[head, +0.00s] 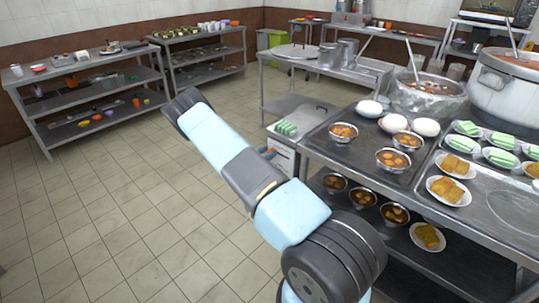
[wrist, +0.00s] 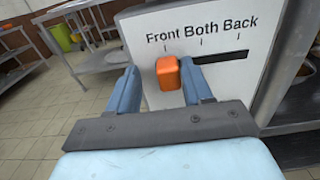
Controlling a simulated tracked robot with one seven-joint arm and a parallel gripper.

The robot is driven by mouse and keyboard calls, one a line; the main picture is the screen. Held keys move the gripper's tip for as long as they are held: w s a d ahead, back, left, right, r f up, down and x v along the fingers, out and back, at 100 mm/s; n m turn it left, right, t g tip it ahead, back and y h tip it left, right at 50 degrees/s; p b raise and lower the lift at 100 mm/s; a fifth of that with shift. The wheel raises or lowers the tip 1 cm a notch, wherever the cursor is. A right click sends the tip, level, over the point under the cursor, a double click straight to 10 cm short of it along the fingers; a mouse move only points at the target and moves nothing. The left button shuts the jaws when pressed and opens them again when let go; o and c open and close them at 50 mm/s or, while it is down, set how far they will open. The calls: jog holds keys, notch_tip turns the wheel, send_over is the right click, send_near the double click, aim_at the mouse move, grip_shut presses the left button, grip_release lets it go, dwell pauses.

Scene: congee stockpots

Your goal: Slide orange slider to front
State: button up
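The orange slider (wrist: 168,73) sticks out of a white panel (wrist: 280,40) in the wrist view. It sits at the left end of a dark horizontal slot, below the "Front" mark. The slot runs bare to the right under "Both" and "Back". My gripper (wrist: 160,82) is open, with one blue finger on each side of the slider. The right finger is close beside the slider; I cannot tell if it touches. A wider gap shows at the left finger. In the head view the white box (head: 283,160) stands by the counter, partly behind my arm.
A metal counter (head: 440,250) with bowls, plates and large pots stands right of the box. A metal table (head: 290,62) is behind it. Shelving (head: 90,62) lines the far left. The tiled floor (head: 110,210) at left is clear.

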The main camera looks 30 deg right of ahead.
jog(key=v, duration=1.3)
jog(key=shift+s+a, duration=0.1)
jog(key=shift+a, duration=0.3)
jog(key=s+r+m+g+y, duration=0.3)
jog(key=s+r+m, duration=0.2)
jog(key=r, duration=0.5)
jog(key=s+r+m+g+y, duration=0.2)
jog(key=s+r+m, duration=0.25)
jog(key=r, duration=0.55)
jog(key=s+r+m+g+y, duration=0.3)
jog(key=s+r+m, duration=0.2)
jog(key=r, duration=0.5)
jog(key=shift+s+a+r+m+t+y, duration=1.45)
jog(key=shift+s+r, duration=1.6)
jog(key=shift+s, duration=1.6)
jog(key=shift+s+a+r+m+t+y, duration=1.05)
jog(key=shift+s+a+r+y, duration=0.7)
jog(key=shift+s+r, duration=2.15)
jog(key=shift+s+a+r+m+t+y, duration=1.25)
jog(key=shift+s+a+r, duration=0.8)
jog(key=shift+s, duration=3.3)
